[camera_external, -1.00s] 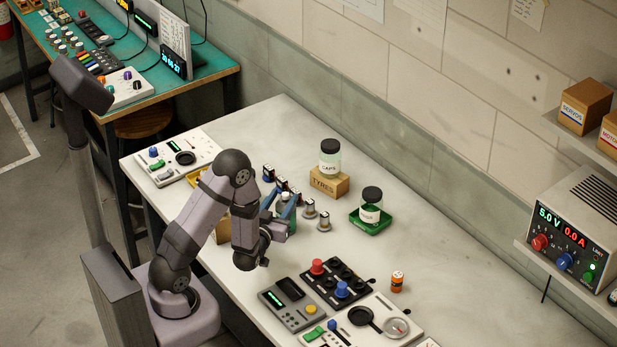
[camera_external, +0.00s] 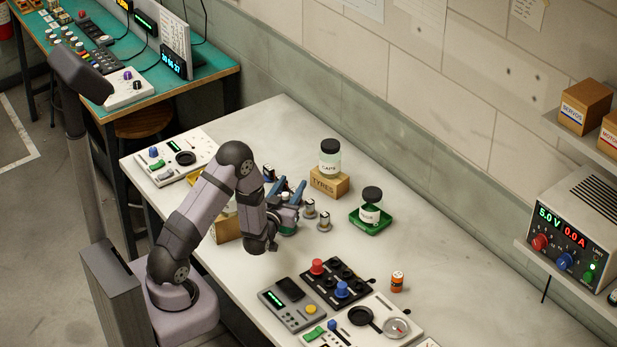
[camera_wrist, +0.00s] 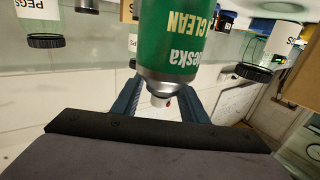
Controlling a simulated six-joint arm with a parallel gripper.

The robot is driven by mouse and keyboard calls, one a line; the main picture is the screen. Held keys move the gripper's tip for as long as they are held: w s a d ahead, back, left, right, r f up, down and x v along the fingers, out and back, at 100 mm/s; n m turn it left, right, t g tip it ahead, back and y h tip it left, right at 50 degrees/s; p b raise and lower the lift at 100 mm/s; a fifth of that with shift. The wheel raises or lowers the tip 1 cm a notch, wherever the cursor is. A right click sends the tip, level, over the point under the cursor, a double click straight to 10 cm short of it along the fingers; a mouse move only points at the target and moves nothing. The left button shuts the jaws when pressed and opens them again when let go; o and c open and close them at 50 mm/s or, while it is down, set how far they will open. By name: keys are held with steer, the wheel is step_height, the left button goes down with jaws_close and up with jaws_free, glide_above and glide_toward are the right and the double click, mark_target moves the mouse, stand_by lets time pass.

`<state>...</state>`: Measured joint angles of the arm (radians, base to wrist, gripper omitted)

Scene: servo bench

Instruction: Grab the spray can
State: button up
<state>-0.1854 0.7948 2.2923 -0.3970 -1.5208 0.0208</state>
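The spray can is green with white lettering ending in "eska" and the word "CLEAN". In the external view only a little of the green spray can (camera_external: 288,231) shows below and behind my gripper (camera_external: 289,194). My gripper (camera_wrist: 159,98) also shows in the wrist view, with its fingers apart on either side of the can's nozzle end. The fingertips are partly hidden by the can, and contact cannot be made out.
A lidded jar stands on a TYRES box (camera_external: 329,184), and another on a green tray (camera_external: 371,226). Small capped containers (camera_external: 324,222) stand just right of my gripper. Control panels (camera_external: 335,282) and an orange battery-like cylinder (camera_external: 397,281) lie nearer the front.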

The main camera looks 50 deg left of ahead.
jaws_close()
